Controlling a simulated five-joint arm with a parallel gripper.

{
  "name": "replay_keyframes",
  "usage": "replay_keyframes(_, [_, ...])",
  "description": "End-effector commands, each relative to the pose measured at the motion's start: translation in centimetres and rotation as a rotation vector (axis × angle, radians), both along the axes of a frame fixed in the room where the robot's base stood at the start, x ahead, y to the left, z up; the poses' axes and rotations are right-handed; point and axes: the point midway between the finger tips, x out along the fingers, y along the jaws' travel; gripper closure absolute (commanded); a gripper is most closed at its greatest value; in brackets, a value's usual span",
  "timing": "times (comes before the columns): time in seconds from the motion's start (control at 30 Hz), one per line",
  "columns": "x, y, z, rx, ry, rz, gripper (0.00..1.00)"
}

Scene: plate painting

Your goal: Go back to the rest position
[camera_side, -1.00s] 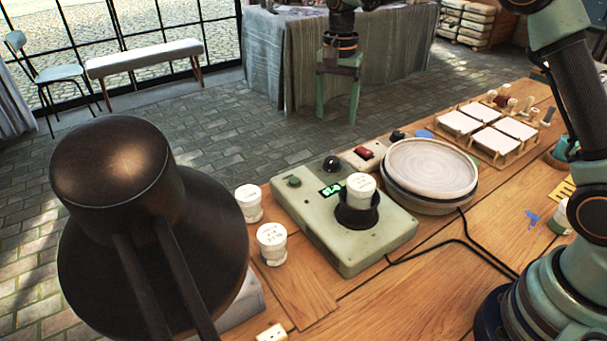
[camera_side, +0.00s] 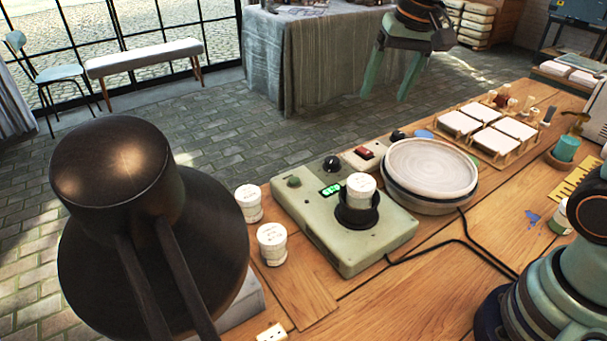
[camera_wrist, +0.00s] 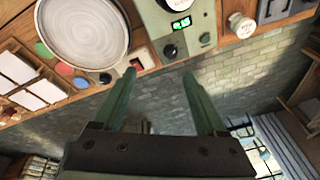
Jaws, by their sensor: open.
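My gripper (camera_side: 397,66) hangs in the air beyond the far edge of the workbench, above the brick floor. In the wrist view its two green fingers (camera_wrist: 158,88) are spread apart with nothing between them. The green mixing machine (camera_side: 318,228) stands on the bench with a white labelled jar (camera_side: 361,186) in its dark holder and a lit green display. The round pale plate (camera_side: 430,165) lies on the turntable beside it. The plate also shows at the top left of the wrist view (camera_wrist: 82,35).
Two white jars (camera_side: 248,203) (camera_side: 271,244) stand left of the machine. A dark lamp shade (camera_side: 150,235) fills the left foreground. A wooden rack with white tiles (camera_side: 492,139) sits at the back right. Black cables (camera_side: 430,248) cross the bench.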

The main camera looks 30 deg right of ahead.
Motion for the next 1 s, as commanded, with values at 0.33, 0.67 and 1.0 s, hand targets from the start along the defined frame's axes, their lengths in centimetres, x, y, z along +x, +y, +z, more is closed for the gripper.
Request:
replay_keyframes(0.33, [-7.8, -0.7, -0.4, -0.109, -0.163, 0.296, 0.26])
replay_keyframes(0.67, [-10.7, -1.0, -2.0, -0.176, -0.229, 0.429, 0.26])
replay_keyframes(1.0, [-10.7, -1.0, -2.1, -0.178, -0.228, 0.432, 0.26])
